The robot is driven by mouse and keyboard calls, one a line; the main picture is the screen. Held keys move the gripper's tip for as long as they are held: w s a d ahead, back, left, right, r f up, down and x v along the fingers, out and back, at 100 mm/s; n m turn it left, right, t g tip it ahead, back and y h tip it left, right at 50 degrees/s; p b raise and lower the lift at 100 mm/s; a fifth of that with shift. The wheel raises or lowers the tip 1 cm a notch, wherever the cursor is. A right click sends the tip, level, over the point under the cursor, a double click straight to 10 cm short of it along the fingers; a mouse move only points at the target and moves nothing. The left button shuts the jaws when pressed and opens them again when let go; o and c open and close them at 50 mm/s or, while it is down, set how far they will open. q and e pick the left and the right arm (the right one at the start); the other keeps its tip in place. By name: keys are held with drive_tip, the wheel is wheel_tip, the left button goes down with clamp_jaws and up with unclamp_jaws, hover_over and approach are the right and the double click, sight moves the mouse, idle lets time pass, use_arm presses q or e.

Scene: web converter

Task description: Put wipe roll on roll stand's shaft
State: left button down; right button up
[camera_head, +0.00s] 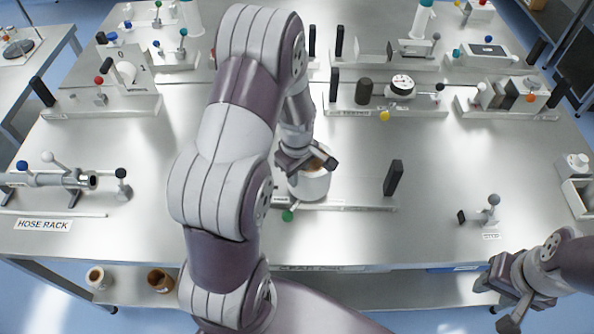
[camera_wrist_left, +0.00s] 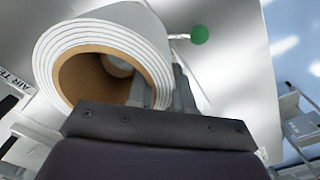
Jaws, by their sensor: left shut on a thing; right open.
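The wipe roll (camera_head: 312,186), white with a brown cardboard core, is in the middle of the bench near its front in the head view. It fills much of the left wrist view (camera_wrist_left: 150,42), its open end facing the camera. My left gripper (camera_head: 303,160) is shut on the roll's wall at the top end. A pale thing shows deep in the core; I cannot tell whether it is a shaft or a finger. A low base with a green knob (camera_head: 288,215) lies beside the roll; I cannot tell if it is the roll stand. My right gripper (camera_head: 508,292) is open and empty at lower right.
A black upright block (camera_head: 393,178) stands right of the roll. The hose rack (camera_head: 50,180) is at left, a small grey-knobbed fixture (camera_head: 492,212) at right. Several fixtures line the back. Two small rolls (camera_head: 160,280) sit on the lower shelf. Bare bench lies right of the block.

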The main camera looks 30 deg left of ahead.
use_arm(q)
drive_tip(key=shift+w+f, duration=0.1)
drive_tip(key=shift+f, duration=0.05)
drive_tip(key=c, duration=1.3)
unclamp_jaws()
drive_tip(key=shift+o, duration=1.4)
